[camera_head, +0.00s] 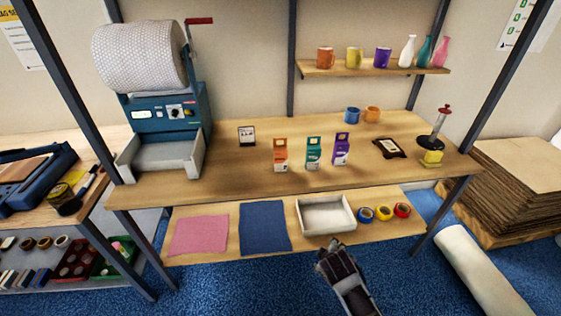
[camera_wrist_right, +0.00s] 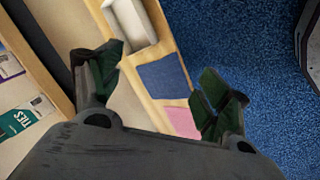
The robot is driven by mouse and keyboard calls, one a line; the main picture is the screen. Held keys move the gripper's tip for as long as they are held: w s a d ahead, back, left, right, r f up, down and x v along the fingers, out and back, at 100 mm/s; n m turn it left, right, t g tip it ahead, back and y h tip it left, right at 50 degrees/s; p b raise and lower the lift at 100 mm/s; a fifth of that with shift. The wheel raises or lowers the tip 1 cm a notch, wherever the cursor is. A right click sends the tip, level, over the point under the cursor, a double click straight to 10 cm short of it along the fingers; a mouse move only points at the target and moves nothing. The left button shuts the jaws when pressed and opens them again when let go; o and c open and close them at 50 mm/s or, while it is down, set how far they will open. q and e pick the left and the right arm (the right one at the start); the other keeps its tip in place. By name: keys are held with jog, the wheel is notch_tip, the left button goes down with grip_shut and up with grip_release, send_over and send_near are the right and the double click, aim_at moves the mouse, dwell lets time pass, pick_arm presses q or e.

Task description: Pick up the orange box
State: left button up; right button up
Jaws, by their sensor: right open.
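The orange box (camera_head: 281,155) is a small upright carton with a white lower part and an orange top tab. It stands on the wooden bench top in the head view, left of a teal box (camera_head: 314,152) and a purple box (camera_head: 341,149). My right gripper (camera_head: 334,257) is in front of the bench, by the lower shelf's front edge, well apart from the orange box. In the right wrist view its two fingers (camera_wrist_right: 160,85) are spread with nothing between them. I cannot make out the orange box there. My left gripper is not in view.
The bench top (camera_head: 230,180) has a framed card (camera_head: 247,135) and a wrap dispenser (camera_head: 165,115) at left. A dark framed item (camera_head: 389,148) and a stamp-like tool (camera_head: 434,145) are at right. The lower shelf holds cloths, a white tray (camera_head: 327,215) and tape rolls.

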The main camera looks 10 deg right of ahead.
jog(key=w+a+r+n+t, duration=0.3)
jog(key=w+a+r+n, duration=0.1)
jog(key=w+n, duration=0.4)
jog(key=w+a+r+n+t+y, duration=0.1)
jog(key=w+a+r+n+t, duration=0.3)
jog(key=w+n, duration=0.5)
jog(key=w+a+r+n+t, duration=0.4)
jog(key=w+r+n, duration=0.3)
jog(key=w+n, duration=0.1)
jog(key=shift+w+a+r+n+y, duration=0.2)
jog(key=shift+n+y, duration=0.2)
jog(key=shift+n, duration=0.5)
